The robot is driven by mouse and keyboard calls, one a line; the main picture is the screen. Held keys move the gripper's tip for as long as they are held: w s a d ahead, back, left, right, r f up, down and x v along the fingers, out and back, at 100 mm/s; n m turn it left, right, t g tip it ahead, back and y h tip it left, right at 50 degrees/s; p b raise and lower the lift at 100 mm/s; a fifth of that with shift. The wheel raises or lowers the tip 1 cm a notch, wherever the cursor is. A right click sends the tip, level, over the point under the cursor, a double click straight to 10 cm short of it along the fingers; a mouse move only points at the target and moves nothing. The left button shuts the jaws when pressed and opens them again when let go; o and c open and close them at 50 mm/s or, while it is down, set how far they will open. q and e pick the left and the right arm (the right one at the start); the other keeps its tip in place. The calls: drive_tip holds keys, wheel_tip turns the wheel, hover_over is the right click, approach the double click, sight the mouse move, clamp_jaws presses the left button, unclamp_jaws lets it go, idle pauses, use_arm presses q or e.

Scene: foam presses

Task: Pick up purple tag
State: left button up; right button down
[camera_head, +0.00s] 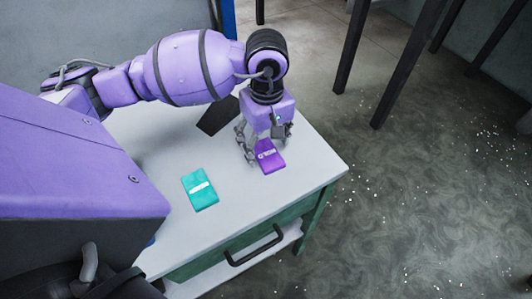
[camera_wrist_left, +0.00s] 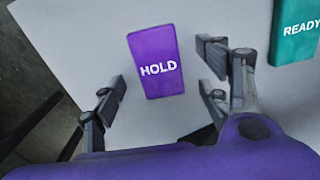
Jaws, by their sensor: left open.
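The purple tag (camera_head: 269,157) lies flat on the white tabletop, right under my left gripper (camera_head: 262,150). In the left wrist view the purple tag (camera_wrist_left: 157,62) shows the word HOLD in white. My left gripper (camera_wrist_left: 163,90) is open, with one finger on each side of the tag and a gap to it. It holds nothing. A teal tag (camera_head: 200,189) lies apart on the table; in the left wrist view this teal tag (camera_wrist_left: 296,32) reads READY. My right gripper is not in view.
The table (camera_head: 300,165) has a green drawer front with a black handle (camera_head: 255,246). A dark flat piece (camera_head: 218,115) lies on the table behind the gripper. The tabletop between the two tags is clear. Dark legs (camera_head: 410,62) stand on the speckled floor beyond.

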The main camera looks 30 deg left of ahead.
sight(267, 155)
use_arm(q)
drive_tip(key=shift+w+f, duration=0.1)
drive_tip(key=shift+f, duration=1.3)
drive_tip(key=c, duration=1.2)
